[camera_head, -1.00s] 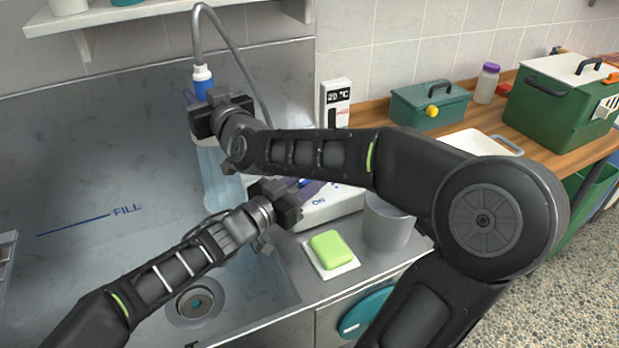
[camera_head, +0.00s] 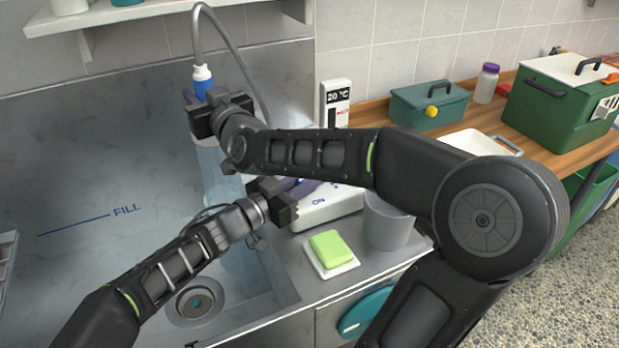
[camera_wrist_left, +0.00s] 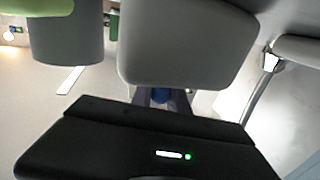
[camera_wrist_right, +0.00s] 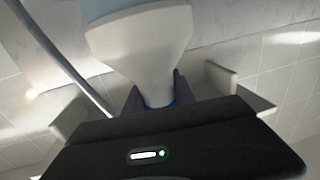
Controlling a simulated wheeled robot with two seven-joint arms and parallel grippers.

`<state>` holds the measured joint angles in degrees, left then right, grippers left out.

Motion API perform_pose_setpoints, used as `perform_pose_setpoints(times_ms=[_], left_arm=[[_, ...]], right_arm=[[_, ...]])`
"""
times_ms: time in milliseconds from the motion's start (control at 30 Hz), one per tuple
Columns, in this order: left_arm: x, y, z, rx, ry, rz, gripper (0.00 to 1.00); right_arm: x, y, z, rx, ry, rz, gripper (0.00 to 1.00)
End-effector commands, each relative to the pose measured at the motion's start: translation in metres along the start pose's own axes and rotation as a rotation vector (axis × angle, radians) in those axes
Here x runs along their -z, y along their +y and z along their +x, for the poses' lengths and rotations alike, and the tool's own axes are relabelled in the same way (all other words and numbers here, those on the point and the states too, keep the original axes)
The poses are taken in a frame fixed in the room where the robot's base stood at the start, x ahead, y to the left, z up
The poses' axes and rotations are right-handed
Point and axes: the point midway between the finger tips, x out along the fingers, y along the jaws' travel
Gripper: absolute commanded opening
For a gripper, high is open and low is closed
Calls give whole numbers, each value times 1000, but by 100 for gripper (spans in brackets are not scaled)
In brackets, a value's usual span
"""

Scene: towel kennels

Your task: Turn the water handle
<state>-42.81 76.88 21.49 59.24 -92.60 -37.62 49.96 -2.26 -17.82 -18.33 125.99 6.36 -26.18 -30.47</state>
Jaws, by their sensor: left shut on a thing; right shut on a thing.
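The white control box (camera_head: 335,207) marked ON stands on the sink's right ledge. My left gripper (camera_head: 296,186) is shut at the box's left end. In the left wrist view its purple fingers close around the blue water handle (camera_wrist_left: 160,96), under the box's pale body (camera_wrist_left: 188,42). My arm hides most of the handle in the head view. My right gripper (camera_head: 196,97) is shut on the blue-and-white shower head (camera_head: 203,80), which also shows in the right wrist view (camera_wrist_right: 148,50). Pale blue water (camera_head: 213,172) streams down from it into the sink.
A green sponge (camera_head: 330,249) on a white dish and a grey cup (camera_head: 387,222) stand by the box. A grey hose (camera_head: 236,48) arches behind my right gripper. A display (camera_head: 337,99) reads 20 °C. My right arm crosses above the box.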

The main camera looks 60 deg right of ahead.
Motion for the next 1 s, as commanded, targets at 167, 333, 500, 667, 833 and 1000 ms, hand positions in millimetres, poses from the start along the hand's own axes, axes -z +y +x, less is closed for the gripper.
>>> perform_pose_setpoints(times_ms=[167, 333, 500, 667, 833, 1000], left_arm=[[2, -5, 0, -100, 0, 3, 0], [2, -2, -1, -159, -7, 0, 0], [2, -1, -2, -165, -9, 1, 0], [2, -1, -2, -165, -9, 1, 22], [2, 0, -1, -166, -9, 0, 35], [1, 0, -1, -168, -9, 0, 42]], right_arm=[[2, 0, 0, 0, 3, 0, 0], [2, 0, 0, 0, 3, 0, 0], [2, 0, 0, 0, 3, 0, 0], [2, 0, 0, 0, 3, 0, 0], [2, 0, 0, 0, 3, 0, 0], [2, 0, 0, -1, 3, 0, 0]])
